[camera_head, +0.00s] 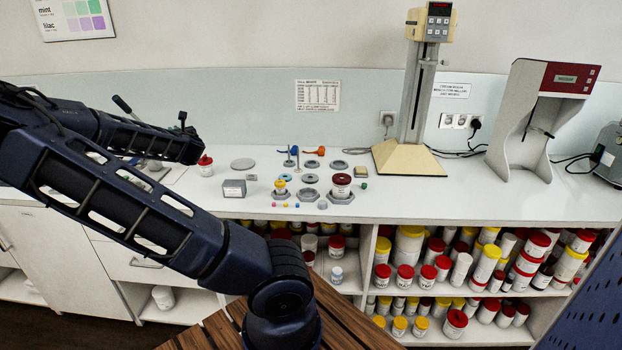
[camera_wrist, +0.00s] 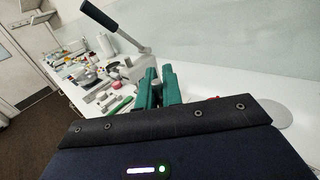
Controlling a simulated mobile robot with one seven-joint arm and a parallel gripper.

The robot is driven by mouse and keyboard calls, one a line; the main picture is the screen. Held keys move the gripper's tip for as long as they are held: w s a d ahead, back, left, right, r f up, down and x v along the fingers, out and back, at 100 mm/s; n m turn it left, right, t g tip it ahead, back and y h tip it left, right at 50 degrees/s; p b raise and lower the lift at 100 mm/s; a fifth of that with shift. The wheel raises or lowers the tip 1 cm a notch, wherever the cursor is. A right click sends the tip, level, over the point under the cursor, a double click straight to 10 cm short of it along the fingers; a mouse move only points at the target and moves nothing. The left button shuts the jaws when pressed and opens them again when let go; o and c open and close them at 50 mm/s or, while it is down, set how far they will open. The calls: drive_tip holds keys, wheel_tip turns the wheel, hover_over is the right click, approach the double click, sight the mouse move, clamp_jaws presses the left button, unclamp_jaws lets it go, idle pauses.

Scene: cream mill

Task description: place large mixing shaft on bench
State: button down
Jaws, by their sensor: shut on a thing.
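My gripper shows in the wrist view (camera_wrist: 159,82) as two green fingers close together over the white bench (camera_wrist: 245,88). It is shut on a thin thing, taken to be the large mixing shaft, which the fingers almost wholly hide. In the head view my arm reaches left over the bench (camera_head: 440,185), and the fingertips cannot be made out behind the arm links. Two thin upright shafts (camera_head: 289,158) stand among small parts at the middle of the bench; I cannot tell their exact kind.
A red-lidded jar (camera_head: 205,166), a grey box (camera_head: 234,188) and several discs and small parts crowd the bench middle. A tall mixer stand (camera_head: 417,95) and a red-topped machine (camera_head: 545,120) stand behind right. A lever-handled device (camera_wrist: 100,18) is near my gripper. The front right bench is clear.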

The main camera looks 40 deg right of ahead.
drive_tip(key=s+d+r+m+g+h, duration=0.1)
drive_tip(key=s+d+m+g+h, duration=0.3)
drive_tip(key=d, duration=0.7)
drive_tip(key=s+d+r+m+h, duration=0.1)
drive_tip(key=s+d+m+h, duration=0.3)
drive_tip(key=d, duration=0.6)
drive_tip(key=s+d+r+m+g+h, duration=0.1)
drive_tip(key=s+d+m+g+h, duration=0.2)
drive_tip(key=s+d, duration=0.4)
drive_tip(key=s+d+m+g+h, duration=0.1)
drive_tip(key=s+d+g+h, duration=0.3)
drive_tip(key=d, duration=0.5)
wheel_tip(320, 180, down, 20)
drive_tip(key=shift+s+a+r, duration=0.2)
drive_tip(key=shift+s+r, duration=0.05)
drive_tip(key=shift+f, duration=0.1)
drive_tip(key=c, duration=1.6)
unclamp_jaws()
drive_tip(key=shift+o, duration=0.2)
drive_tip(key=shift+v, duration=3.7)
